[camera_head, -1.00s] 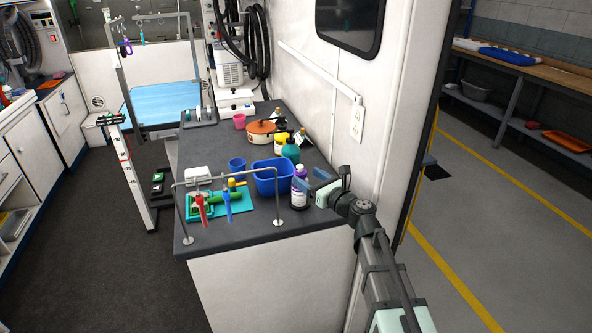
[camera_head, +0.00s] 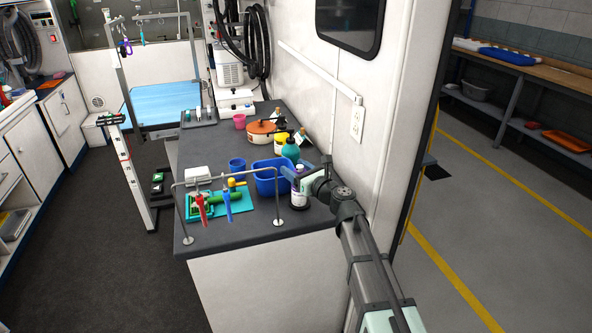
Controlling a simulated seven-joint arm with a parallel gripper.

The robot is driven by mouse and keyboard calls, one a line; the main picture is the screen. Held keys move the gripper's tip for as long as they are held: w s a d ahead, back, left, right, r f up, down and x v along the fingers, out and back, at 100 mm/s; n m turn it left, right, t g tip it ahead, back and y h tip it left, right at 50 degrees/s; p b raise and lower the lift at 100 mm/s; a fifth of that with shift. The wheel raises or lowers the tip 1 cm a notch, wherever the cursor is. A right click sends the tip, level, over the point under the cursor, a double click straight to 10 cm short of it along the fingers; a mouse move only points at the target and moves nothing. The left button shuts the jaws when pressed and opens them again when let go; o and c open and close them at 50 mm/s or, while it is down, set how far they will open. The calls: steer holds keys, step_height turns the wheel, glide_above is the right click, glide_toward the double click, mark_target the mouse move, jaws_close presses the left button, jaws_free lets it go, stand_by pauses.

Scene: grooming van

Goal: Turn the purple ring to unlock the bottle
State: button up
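The purple ring cannot be made out behind the gripper. The fingers reach left from the arm, over or around the bottle's top; whether they touch it, and how far apart they are, is too small to tell.
A blue bin (camera_head: 266,184) stands close left of the bottle, and a teal bottle (camera_head: 290,150) stands behind it. A metal rail (camera_head: 278,207) rises at the counter's front. The white wall (camera_head: 372,130) is close on the right. Red and blue handled tools hang from the rail.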

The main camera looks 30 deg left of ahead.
steer(key=c, duration=0.7)
steer(key=shift+c, duration=0.2)
steer(key=n+g, duration=0.2)
steer(key=g, duration=0.1)
steer(key=n+g+y, duration=0.1)
steer(key=n+g, duration=0.1)
steer(key=g, duration=0.1)
steer(key=shift+s+a, duration=0.1)
steer(key=shift+s, duration=0.05)
steer(key=shift+s+n+g, duration=0.2)
steer(key=shift+n+g, duration=0.6)
steer(key=shift+g, duration=0.45)
steer(key=shift+s+n+g, duration=0.2)
steer(key=shift+n+g, duration=0.6)
steer(key=shift+g, duration=0.45)
steer(key=shift+s, duration=0.1)
steer(key=o, duration=1)
